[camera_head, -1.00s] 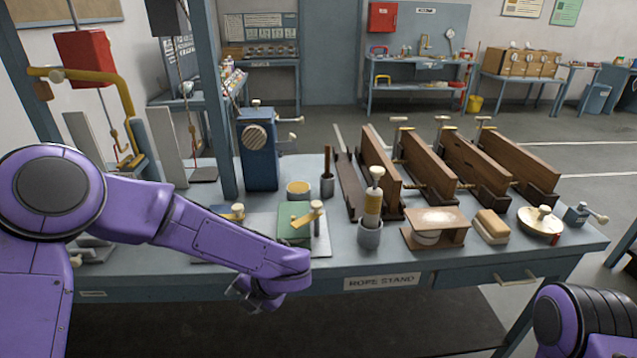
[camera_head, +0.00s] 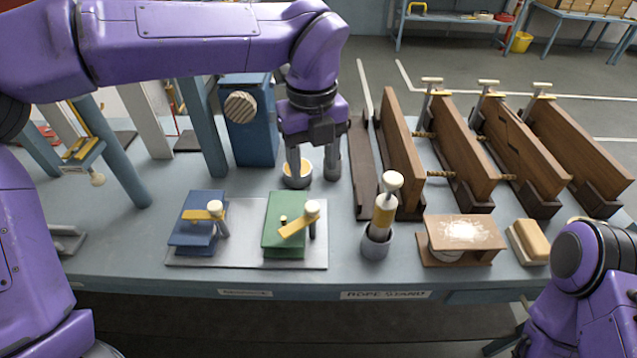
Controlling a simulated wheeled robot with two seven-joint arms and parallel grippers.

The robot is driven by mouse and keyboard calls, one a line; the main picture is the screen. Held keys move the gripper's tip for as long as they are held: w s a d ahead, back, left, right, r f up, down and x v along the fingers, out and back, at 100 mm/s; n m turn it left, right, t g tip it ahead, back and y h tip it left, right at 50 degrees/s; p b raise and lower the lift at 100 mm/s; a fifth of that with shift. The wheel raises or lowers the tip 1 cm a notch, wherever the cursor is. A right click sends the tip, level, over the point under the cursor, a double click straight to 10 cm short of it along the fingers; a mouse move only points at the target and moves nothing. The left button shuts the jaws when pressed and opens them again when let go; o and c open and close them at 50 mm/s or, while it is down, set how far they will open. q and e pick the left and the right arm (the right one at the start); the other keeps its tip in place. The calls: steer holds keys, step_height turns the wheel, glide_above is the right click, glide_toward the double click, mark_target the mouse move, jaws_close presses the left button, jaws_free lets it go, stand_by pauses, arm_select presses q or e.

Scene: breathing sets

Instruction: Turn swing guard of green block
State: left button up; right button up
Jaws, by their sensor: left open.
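The green block (camera_head: 280,235) sits on the right part of a grey plate (camera_head: 245,262) near the table's front edge. Its yellow swing guard (camera_head: 294,229) lies slanted across the top, with a pale round knob (camera_head: 312,207) at its right end. A blue block (camera_head: 193,238) with a similar yellow guard and knob stands to its left on the same plate. My left gripper (camera_head: 313,172) points down behind the green block, fingers apart, over the area of a small cup (camera_head: 297,181). It is clear of the guard. My right gripper is not visible; only part of my right arm shows.
A brush-like tool in a grey cup (camera_head: 376,242) stands right of the plate. A wooden stand (camera_head: 459,236) and a sponge-like block (camera_head: 531,240) are farther right. Several upright wooden boards (camera_head: 462,150) fill the back right. A blue box (camera_head: 250,125) stands behind.

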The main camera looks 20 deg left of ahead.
mark_target(312, 206)
arm_select(q)
steer(key=f, duration=0.6)
steer(key=f+p, duration=0.1)
steer(key=f, duration=0.2)
steer(key=shift+s+a+f, duration=0.1)
steer(key=shift+s+f, duration=0.1)
steer(key=shift+s, duration=0.2)
jaws_close()
